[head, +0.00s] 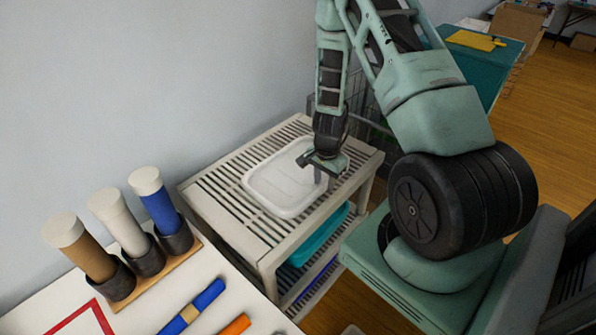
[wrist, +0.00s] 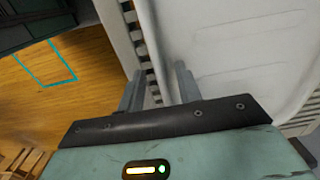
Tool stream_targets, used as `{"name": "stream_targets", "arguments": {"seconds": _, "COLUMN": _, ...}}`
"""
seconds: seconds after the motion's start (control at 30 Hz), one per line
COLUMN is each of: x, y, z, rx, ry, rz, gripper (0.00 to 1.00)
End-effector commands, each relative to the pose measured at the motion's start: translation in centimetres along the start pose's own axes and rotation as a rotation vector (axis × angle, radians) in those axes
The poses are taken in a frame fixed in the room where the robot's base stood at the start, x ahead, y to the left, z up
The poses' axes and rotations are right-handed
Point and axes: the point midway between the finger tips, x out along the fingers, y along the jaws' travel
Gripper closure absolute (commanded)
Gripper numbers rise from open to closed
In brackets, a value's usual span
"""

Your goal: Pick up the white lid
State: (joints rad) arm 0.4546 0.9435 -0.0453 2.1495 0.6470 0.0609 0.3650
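The white lid (head: 275,185) is a shallow rounded rectangle lying flat on top of a pale slatted rack (head: 215,190). It also fills the right of the wrist view (wrist: 240,60). My gripper (head: 322,180) points down at the lid's right edge in the head view. In the wrist view, my gripper (wrist: 159,72) has its two fingers apart, one over the lid and one outside its rim. The rim runs between them. I cannot tell whether either finger touches the lid. Nothing is held.
A teal bin (head: 315,240) sits on the rack's lower shelf. A grey wall (head: 130,80) stands behind the rack. Wooden floor is open at the right.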

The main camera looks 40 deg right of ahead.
Motion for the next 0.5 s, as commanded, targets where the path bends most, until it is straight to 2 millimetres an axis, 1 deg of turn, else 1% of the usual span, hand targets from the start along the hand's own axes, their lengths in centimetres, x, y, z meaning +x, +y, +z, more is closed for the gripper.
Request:
{"name": "stream_targets", "arguments": {"seconds": 0.03, "x": -0.01, "y": 0.00, "z": 0.00, "rx": 0.000, "ry": 0.000, "rz": 0.000, "gripper": 0.65}}
{"name": "stream_targets", "arguments": {"seconds": 0.07, "x": -0.01, "y": 0.01, "z": 0.00, "rx": 0.000, "ry": 0.000, "rz": 0.000, "gripper": 0.71}}
{"name": "stream_targets", "arguments": {"seconds": 0.1, "x": -0.01, "y": 0.01, "z": 0.00, "rx": 0.000, "ry": 0.000, "rz": 0.000, "gripper": 0.82}}
{"name": "stream_targets", "arguments": {"seconds": 0.17, "x": -0.02, "y": 0.01, "z": 0.00, "rx": 0.000, "ry": 0.000, "rz": 0.000, "gripper": 0.99}}
{"name": "stream_targets", "arguments": {"seconds": 0.2, "x": -0.02, "y": 0.01, "z": 0.00, "rx": 0.000, "ry": 0.000, "rz": 0.000, "gripper": 1.00}}
{"name": "stream_targets", "arguments": {"seconds": 0.5, "x": -0.08, "y": -0.01, "z": -0.01, "rx": 0.000, "ry": 0.000, "rz": 0.000, "gripper": 1.00}}
